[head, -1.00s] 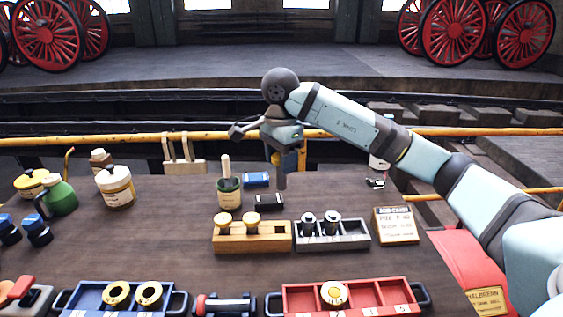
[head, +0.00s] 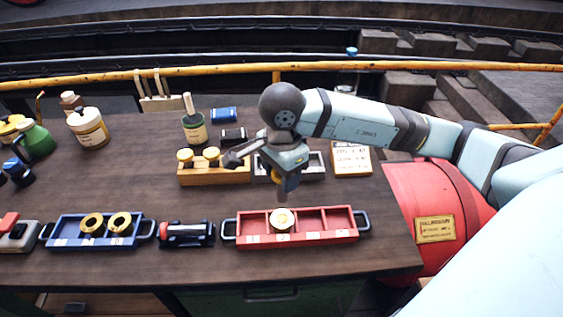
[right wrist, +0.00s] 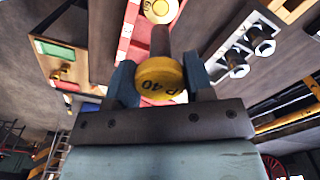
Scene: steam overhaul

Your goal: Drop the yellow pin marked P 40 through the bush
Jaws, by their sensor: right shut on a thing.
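My right gripper (head: 285,184) is shut on the yellow pin marked P 40, whose head (right wrist: 160,78) shows between the fingers in the right wrist view. Its grey shank (right wrist: 160,42) points toward the bush. In the head view the pin hangs just above the bush's far side. I cannot tell whether the tip touches it. My left gripper is not in view.
A wooden block (head: 215,177) with two yellow-headed pins and a grey block (head: 315,170) stand behind, the grey one partly hidden by my gripper. Left are a blue tray (head: 68,240) with two brass bushes and a dark blue device (head: 188,234).

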